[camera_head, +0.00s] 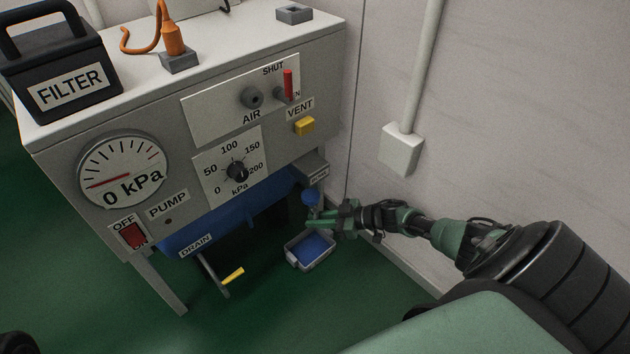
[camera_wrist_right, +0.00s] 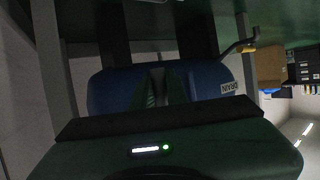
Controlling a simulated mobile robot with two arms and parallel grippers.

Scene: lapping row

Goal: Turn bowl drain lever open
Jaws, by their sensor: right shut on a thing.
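A small blue bowl (camera_head: 310,197) hangs under a grey block with a small label at the right end of the grey cabinet. My right gripper (camera_head: 314,223) reaches in from the right just below this bowl. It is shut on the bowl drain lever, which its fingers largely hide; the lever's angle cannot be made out. In the right wrist view, the gripper's fingers (camera_wrist_right: 157,86) point at the blue tank (camera_wrist_right: 105,92), and the held part is too dark to tell. My left gripper is not in view.
A grey tray (camera_head: 328,257) with blue inside stands on the green floor below my right gripper. A separate yellow-tipped lever (camera_head: 232,276) sits under the tank's DRAIN label (camera_head: 195,245). A wall with a conduit box (camera_head: 401,149) stands close on the right.

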